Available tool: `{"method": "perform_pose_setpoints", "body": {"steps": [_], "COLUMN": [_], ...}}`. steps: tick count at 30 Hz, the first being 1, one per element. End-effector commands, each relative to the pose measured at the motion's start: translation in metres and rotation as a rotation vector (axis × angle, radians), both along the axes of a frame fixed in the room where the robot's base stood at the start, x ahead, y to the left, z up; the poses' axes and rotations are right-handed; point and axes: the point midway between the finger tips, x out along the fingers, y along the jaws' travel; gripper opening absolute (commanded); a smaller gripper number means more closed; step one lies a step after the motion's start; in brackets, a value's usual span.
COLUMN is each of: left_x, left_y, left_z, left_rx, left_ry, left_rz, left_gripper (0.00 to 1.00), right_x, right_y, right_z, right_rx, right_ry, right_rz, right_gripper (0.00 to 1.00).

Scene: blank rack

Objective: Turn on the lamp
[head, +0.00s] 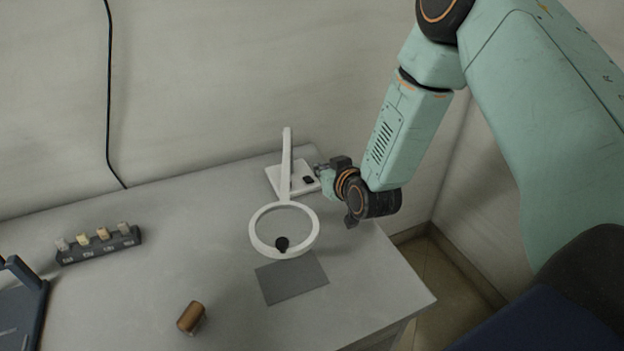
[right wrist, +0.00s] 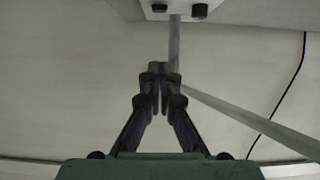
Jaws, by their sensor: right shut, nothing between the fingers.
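The lamp is white, with a ring head (head: 256,240), a slanted arm (head: 286,160) and a flat base (head: 278,181) at the back right of the table. A small black switch (head: 308,180) sits on the base. In the right wrist view, the base (right wrist: 177,10) is at the top edge with two dark knobs, one of them (right wrist: 199,11) right of the post. My right gripper (head: 319,168) is beside the base's right side; whether it touches is unclear. In the right wrist view its fingers (right wrist: 160,70) are together and empty. My left gripper is not in view.
A brown cylinder (head: 190,318) lies at the front. A dark rack (head: 100,248) with several pale pieces stands left. The table's right edge is close to my right arm.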

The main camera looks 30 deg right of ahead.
Motion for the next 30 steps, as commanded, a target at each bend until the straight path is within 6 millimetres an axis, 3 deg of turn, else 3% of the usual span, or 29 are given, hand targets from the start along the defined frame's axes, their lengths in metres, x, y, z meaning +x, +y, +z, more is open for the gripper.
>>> {"method": "perform_pose_setpoints", "body": {"steps": [12, 21, 30], "left_x": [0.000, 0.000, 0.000], "left_y": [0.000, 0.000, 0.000], "left_z": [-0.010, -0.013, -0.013], "left_rx": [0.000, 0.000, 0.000], "left_ry": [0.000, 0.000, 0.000], "left_rz": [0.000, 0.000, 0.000], "left_gripper": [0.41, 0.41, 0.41], "right_x": [0.062, 0.055, 0.055], "right_y": [-0.003, -0.003, -0.003], "right_z": [-0.028, -0.063, -0.066], "right_rx": [-0.001, 0.001, 0.001], "right_ry": [0.000, 0.002, 0.000], "right_rz": [0.000, 0.000, 0.000], "right_gripper": [0.00, 0.00, 0.00]}}
